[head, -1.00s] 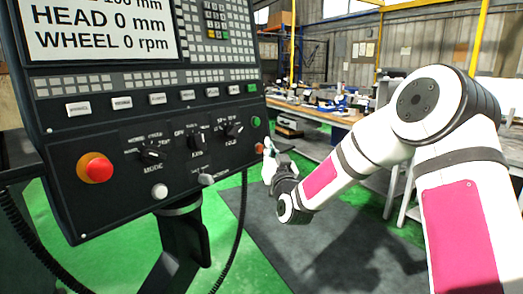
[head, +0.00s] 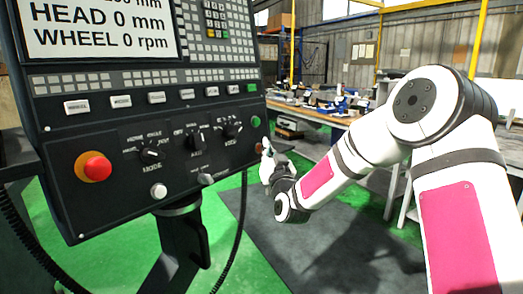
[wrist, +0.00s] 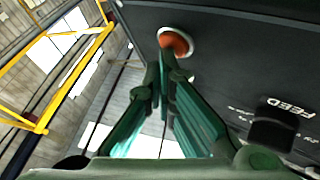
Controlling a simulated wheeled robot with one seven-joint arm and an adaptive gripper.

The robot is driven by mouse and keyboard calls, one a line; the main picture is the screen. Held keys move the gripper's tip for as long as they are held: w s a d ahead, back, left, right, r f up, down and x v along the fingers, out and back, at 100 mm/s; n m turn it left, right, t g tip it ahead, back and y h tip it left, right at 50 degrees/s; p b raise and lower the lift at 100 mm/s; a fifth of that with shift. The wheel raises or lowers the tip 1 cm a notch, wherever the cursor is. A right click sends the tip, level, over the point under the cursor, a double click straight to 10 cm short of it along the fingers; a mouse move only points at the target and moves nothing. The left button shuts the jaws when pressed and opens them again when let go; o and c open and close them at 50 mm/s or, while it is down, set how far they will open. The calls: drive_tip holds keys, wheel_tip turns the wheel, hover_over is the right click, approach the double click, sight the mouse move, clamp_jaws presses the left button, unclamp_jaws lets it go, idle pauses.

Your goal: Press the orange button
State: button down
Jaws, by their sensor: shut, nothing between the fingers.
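The orange button (wrist: 176,43) sits in a pale ring on the dark control panel, at the top middle of the wrist view. In the head view the button (head: 259,148) is small, at the panel's lower right edge, beside the fingertips. My gripper (wrist: 163,55) is shut and empty, its green fingers converging at the button's lower left. In the head view my gripper (head: 265,149) is at the panel's right edge. The fingertips overlap the button's edge in the wrist view. I cannot tell whether they touch it.
The control panel (head: 110,205) carries a red emergency button (head: 97,168), rotary knobs and a green button (head: 255,121) above the orange one. A FEED knob (wrist: 274,125) stands out right of my fingers. A workbench (head: 320,113) is behind. Open floor lies right of the panel.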

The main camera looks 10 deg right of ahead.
drive_tip(key=shift+s, duration=0.1)
drive_tip(key=shift+s+d+r, duration=0.1)
drive_tip(key=shift+s+d, duration=0.4)
drive_tip(key=shift+s, duration=0.05)
drive_tip(key=shift+s+d+r+p, duration=0.25)
drive_tip(key=shift+s+d+p, duration=0.1)
drive_tip(key=shift+s+d, duration=0.55)
drive_tip(key=shift+s+d+r+p, duration=0.2)
drive_tip(key=shift+s+d+p, duration=0.15)
drive_tip(key=shift+s+d, duration=0.5)
drive_tip(key=shift+s+a, duration=0.1)
drive_tip(key=shift+a, duration=0.05)
